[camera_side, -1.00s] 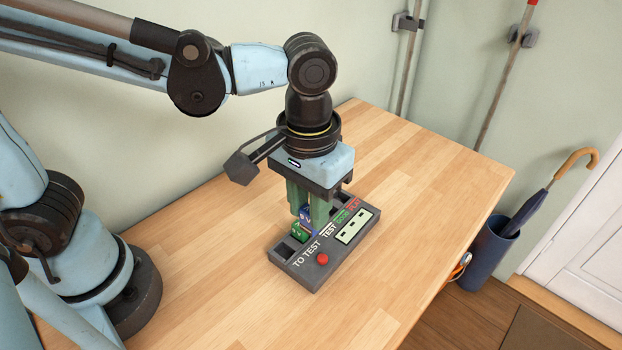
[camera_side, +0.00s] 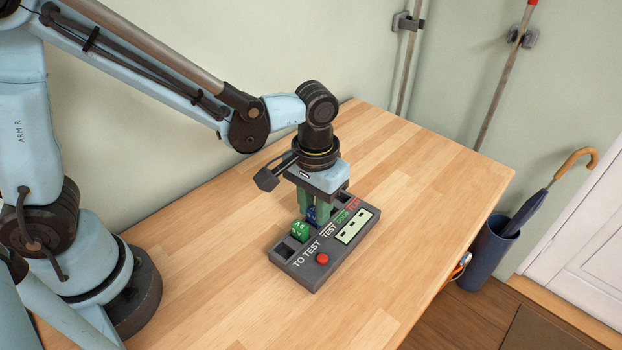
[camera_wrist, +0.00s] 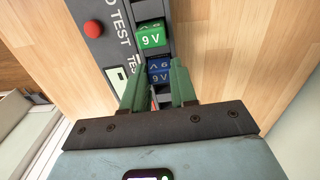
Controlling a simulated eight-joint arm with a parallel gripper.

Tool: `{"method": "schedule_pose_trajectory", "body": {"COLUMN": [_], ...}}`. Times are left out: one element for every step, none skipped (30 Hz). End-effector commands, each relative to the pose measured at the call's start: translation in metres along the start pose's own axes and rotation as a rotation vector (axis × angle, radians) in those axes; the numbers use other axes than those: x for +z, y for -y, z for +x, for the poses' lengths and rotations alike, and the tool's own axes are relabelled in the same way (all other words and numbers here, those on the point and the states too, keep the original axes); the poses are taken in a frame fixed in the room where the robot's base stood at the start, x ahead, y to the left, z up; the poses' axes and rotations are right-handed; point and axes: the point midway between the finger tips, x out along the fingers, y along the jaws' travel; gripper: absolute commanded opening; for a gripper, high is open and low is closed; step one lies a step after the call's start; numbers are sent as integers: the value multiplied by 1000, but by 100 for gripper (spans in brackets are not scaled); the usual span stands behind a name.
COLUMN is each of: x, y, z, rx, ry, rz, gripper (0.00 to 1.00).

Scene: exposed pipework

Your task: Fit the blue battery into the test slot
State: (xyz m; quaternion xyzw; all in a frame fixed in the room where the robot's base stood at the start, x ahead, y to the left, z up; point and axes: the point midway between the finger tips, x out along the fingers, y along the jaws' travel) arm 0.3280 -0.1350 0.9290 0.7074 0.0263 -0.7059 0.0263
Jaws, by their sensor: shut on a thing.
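The dark tester box (camera_side: 307,271) lies on the table, with a row of slots along its far side and the labels TO TEST and TEST. My gripper (camera_side: 313,215) points straight down and is shut on the blue battery (camera_side: 311,216), in the row beside the TEST label. In the wrist view, my gripper (camera_wrist: 159,76) has a finger at each side of the blue battery (camera_wrist: 159,70), marked 9V. Its lower part is hidden, so I cannot tell how deep it sits. A green 9V battery (camera_side: 300,231) stands beside TO TEST and also shows in the wrist view (camera_wrist: 151,36).
A red button (camera_side: 322,258) and a pale display panel (camera_side: 354,226) are on the tester's top. An empty slot (camera_side: 284,250) lies left of the green battery. The wooden table (camera_side: 220,240) around the box is clear. An umbrella in a blue bin (camera_side: 487,258) stands beyond the table edge.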

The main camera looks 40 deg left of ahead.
Motion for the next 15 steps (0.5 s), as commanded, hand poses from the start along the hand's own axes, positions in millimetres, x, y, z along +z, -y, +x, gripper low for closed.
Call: {"method": "schedule_pose_trajectory", "body": {"x": [0, 0, 0, 0, 0, 0, 0, 0, 0, 0, 0, 0, 0, 0, 0], "y": [0, 0, 0, 0, 0, 0, 0, 0, 0, 0, 0, 0, 0, 0, 0], "z": [0, 0, 0, 0, 0, 0, 1, 1, 2, 3, 3, 3, 3, 3, 3], "rx": [0, 0, 0, 0, 0, 0, 0, 0, 0, 0, 0, 0, 0, 0, 0], "ry": [0, 0, 0, 0, 0, 0, 0, 0, 0, 0, 0, 0, 0, 0, 0], "rz": [0, 0, 0, 0, 0, 0, 0, 0, 0, 0, 0, 0, 0, 0, 0], "gripper": [0, 0, 0, 0, 0, 0, 0, 0, 0, 0, 32, 38, 42, 47, 53]}}
